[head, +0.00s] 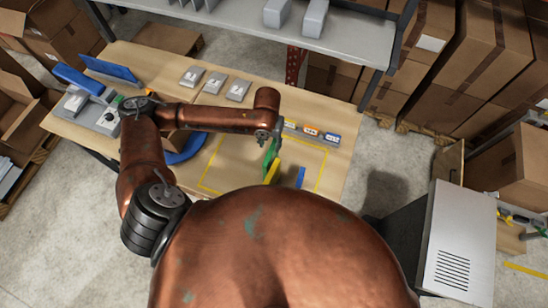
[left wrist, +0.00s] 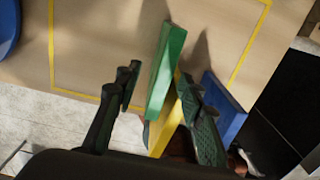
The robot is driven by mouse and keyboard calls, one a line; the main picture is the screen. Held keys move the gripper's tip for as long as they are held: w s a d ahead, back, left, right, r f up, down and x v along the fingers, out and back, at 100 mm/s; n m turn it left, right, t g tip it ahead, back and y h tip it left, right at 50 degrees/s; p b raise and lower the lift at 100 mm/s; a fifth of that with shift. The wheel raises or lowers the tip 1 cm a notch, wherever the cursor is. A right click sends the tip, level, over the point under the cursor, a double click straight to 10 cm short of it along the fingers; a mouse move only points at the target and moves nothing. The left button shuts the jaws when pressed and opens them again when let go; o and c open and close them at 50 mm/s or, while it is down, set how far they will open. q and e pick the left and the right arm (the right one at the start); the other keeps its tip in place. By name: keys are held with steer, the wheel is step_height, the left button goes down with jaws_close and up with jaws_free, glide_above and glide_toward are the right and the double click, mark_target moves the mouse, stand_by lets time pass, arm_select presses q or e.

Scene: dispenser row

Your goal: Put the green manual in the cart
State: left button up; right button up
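The green manual (head: 269,156) stands on edge on the wooden table, inside the yellow-taped area. It also shows in the left wrist view (left wrist: 166,70), with its near end between my fingers. A yellow manual (head: 272,173) is close beside it and a blue manual (head: 300,177) stands to the right. My left gripper (head: 266,138) is at the green manual; in the left wrist view its fingers (left wrist: 160,82) are apart, with a gap beside the left finger. My right gripper is not in view. I cannot clearly identify the cart.
The yellow tape outline (head: 321,172) marks the table (head: 345,158). Small labelled boxes (head: 311,130) line its far side. A grey shelf (head: 240,28) overhangs the back. A grey vented cabinet (head: 460,235) stands right, with floor between it and the table.

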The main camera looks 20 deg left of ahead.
mark_target(271, 156)
arm_select(q)
steer(key=f, duration=0.3)
steer(key=shift+s, duration=0.35)
steer(key=f, duration=0.1)
steer(key=f+p, duration=0.1)
steer(key=f, duration=0.3)
steer(key=shift+s+d+p, duration=0.15)
steer(key=shift+d+p, duration=0.25)
steer(key=shift+f, duration=0.2)
steer(key=shift+c, duration=0.4)
steer(key=c, duration=0.8)
jaws_close()
